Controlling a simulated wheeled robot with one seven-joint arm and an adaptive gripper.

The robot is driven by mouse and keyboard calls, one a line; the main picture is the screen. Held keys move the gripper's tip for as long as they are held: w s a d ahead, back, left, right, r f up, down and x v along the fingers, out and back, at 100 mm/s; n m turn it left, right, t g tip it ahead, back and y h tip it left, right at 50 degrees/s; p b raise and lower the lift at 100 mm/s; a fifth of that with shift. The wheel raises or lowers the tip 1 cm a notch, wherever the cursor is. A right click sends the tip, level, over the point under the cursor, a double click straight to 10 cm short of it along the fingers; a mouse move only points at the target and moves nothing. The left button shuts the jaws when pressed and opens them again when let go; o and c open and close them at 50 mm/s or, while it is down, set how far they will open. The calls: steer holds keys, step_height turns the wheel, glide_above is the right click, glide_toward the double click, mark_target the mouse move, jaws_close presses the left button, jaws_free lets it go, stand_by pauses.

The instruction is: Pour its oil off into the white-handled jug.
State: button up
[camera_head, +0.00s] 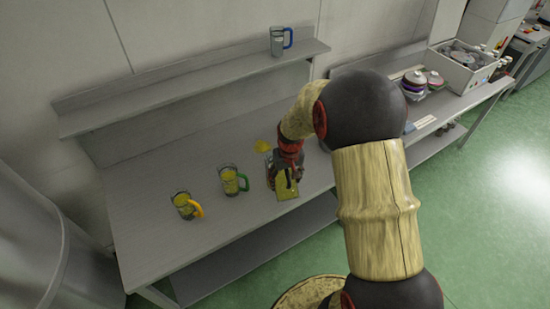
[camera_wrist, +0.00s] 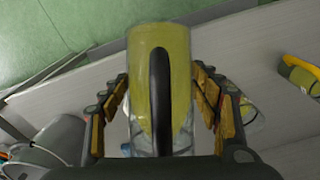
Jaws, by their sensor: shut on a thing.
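My gripper (camera_head: 287,172) is shut on a clear jug with a black handle (camera_wrist: 160,100), holding oil, near the bench's front edge. The jug's yellow oil (camera_wrist: 178,60) also shows in the head view (camera_head: 287,189). In the wrist view the fingers close on both sides of the jug, its handle facing the camera. I cannot tell its exact tilt, or whether it touches the bench. No white handle can be made out in either view; my arm hides part of the bench.
Left of my gripper stand a green-handled jug (camera_head: 230,182) and an orange-handled jug (camera_head: 184,206), both with yellow contents. A blue-handled jug (camera_head: 277,42) stands on the raised shelf (camera_head: 190,83). A white crate (camera_head: 460,70) stands far right.

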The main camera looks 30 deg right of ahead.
steer(key=shift+r, duration=0.2)
steer(key=shift+s, duration=0.2)
steer(key=shift+w+p, duration=0.15)
steer(key=shift+p, duration=0.15)
steer(key=shift+r, duration=0.1)
steer(key=shift+g, duration=0.3)
steer(key=shift+p, duration=0.3)
